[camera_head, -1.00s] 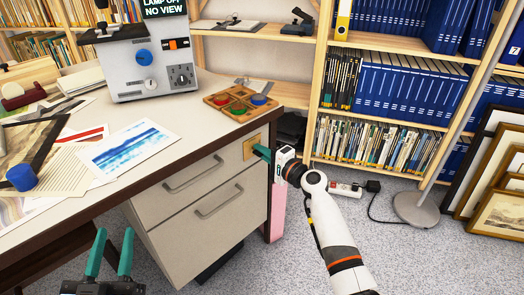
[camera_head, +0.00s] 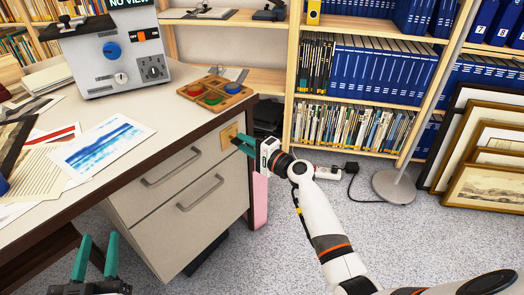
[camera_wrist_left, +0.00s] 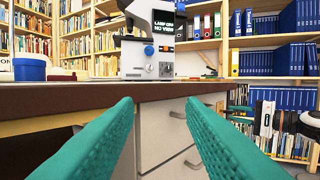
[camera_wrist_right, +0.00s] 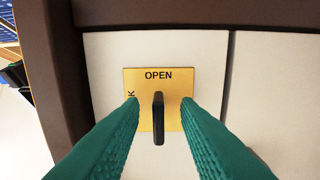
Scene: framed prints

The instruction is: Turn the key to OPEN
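A brass plate (camera_head: 228,134) is on the upper drawer front, near the desk's right corner. In the right wrist view the plate (camera_wrist_right: 146,82) carries the word OPEN at its top and a partly hidden sideways word ending in K at its left. The black key (camera_wrist_right: 158,118) stands upright in that picture, below OPEN and in line with it. My right gripper (camera_head: 240,146) is at the plate; its fingers (camera_wrist_right: 160,103) are open on either side of the key, with gaps showing. My left gripper (camera_head: 97,243) is open and empty in front of the desk, also in the left wrist view (camera_wrist_left: 160,102).
The drawer cabinet (camera_head: 185,190) has two handles below the desk top (camera_head: 180,115). A wooden tray (camera_head: 215,92) with coloured pieces sits near the desk corner. A lamp base (camera_head: 393,187) and framed prints (camera_head: 485,190) stand on the floor at right.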

